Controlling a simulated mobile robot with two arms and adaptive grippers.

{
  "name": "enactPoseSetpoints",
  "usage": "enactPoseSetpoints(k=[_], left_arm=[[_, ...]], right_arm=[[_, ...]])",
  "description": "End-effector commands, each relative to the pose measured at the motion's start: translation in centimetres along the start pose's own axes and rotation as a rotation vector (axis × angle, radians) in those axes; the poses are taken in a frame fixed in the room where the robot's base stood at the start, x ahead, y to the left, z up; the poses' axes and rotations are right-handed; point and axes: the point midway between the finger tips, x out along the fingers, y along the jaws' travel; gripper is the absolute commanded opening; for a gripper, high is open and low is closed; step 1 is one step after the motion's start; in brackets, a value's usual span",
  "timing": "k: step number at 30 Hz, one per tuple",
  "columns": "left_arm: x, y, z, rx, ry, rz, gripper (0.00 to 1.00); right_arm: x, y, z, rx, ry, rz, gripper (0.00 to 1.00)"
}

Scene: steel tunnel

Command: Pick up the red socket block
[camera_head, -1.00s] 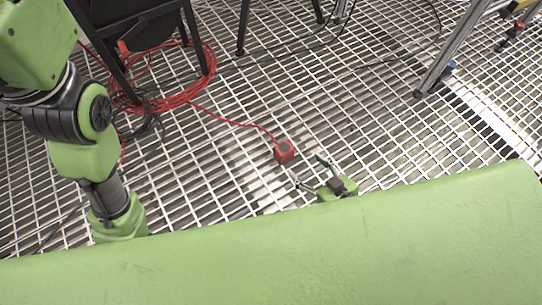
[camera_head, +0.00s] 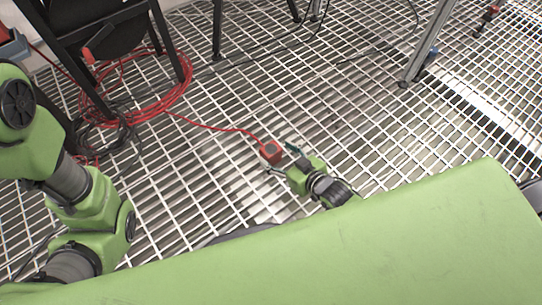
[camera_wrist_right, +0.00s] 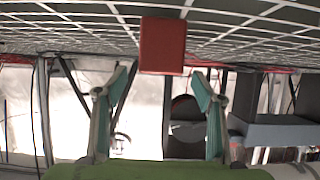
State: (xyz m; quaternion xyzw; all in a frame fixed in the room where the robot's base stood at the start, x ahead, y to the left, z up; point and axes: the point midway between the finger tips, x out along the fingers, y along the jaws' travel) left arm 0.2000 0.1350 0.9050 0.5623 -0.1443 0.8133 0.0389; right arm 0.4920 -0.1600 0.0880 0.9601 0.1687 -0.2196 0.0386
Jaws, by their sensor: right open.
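The red socket block (camera_head: 270,152) sits on the grating floor, with a red cable running from it to the upper left. My right gripper (camera_head: 281,160) is open, its two teal-tipped fingers spread at the near side of the block. In the right wrist view, which is upside down, the red block (camera_wrist_right: 162,46) is centred at the top, between and just beyond the fingertips (camera_wrist_right: 162,73). Whether a finger touches it I cannot tell. My left arm shows at the left of the head view, but its gripper is not seen.
A coil of red cable (camera_head: 168,108) lies by the black chair or frame legs (camera_head: 168,45) at the upper left. A metal post (camera_head: 428,45) stands at the upper right. The grating (camera_head: 370,135) right of the block is clear.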

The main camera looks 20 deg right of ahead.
Motion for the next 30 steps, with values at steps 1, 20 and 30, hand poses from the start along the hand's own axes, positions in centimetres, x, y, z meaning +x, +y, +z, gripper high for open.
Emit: enactPoseSetpoints(k=[1, 20, 30], left_arm=[[-1.3, 0.3, -0.4, 0.000, -0.001, 0.000, 0.38], [-3.6, 0.8, -1.2, -0.001, 0.000, 0.000, 0.38], [-3.6, 0.8, -1.2, -0.001, -0.001, 0.000, 0.38]], right_arm=[[1.0, 0.0, 0.5, 0.000, 0.004, -0.001, 0.62], [4.0, -0.1, -0.2, 0.000, 0.000, -0.001, 0.57], [3.9, -0.1, -0.3, 0.000, 0.002, -0.001, 0.14]])
